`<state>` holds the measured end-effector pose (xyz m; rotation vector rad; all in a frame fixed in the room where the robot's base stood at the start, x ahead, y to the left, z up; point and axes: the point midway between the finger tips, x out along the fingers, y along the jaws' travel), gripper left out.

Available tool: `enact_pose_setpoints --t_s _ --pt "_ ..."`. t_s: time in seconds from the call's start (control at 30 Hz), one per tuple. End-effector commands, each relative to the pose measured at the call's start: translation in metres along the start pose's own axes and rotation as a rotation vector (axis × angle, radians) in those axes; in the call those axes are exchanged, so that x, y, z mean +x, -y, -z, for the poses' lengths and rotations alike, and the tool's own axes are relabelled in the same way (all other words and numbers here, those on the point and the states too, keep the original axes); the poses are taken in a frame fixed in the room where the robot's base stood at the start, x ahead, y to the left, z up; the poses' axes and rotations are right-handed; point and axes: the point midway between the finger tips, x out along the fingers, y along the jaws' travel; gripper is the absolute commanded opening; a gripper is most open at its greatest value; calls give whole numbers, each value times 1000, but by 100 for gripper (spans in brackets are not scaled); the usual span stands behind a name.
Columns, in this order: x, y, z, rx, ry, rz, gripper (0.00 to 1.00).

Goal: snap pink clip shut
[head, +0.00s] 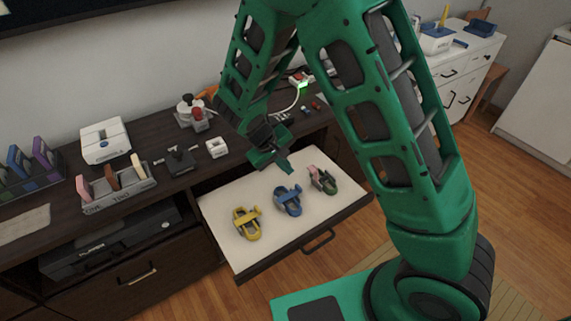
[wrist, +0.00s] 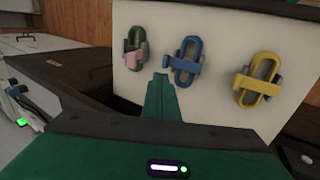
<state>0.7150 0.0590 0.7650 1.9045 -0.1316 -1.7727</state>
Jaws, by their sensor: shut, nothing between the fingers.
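The pink clip (head: 314,171) sits at the right end of the row on the pale bottom of the pulled-out drawer (head: 218,207). It has a pink part on a dark green loop. In the wrist view the pink clip (wrist: 133,58) is left of my fingers; whether its lever is up or down is too small to tell. My gripper (head: 284,167) is shut and empty above the drawer, behind and to the left of the pink clip, apart from it. The wrist view shows the closed fingers (wrist: 160,84) pointing between the pink clip and the blue clip (wrist: 184,62).
A yellow clip (head: 247,223) lies at the left of the drawer, with the blue clip (head: 288,200) between it and the pink one. The dark cabinet top behind holds a slotted rack (head: 117,188), a white box (head: 106,141) and small devices. The drawer's front has a handle (head: 318,242).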

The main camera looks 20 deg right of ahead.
Motion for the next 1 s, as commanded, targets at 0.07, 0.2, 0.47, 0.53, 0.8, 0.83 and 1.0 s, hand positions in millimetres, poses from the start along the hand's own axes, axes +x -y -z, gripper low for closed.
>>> enact_pose_setpoints --t_s 0.07,0.2,0.47,0.53,0.8,0.83,1.0 --pt "17 0 -1 -1 5 -1 0" --pt "43 -1 -1 1 4 -1 0" --pt "71 -20 0 6 1 1 0" --pt "73 -27 0 4 0 1 0" --pt "76 -40 0 2 0 1 0" --pt "76 -40 0 2 0 1 0" --pt "76 -40 0 2 0 1 0"
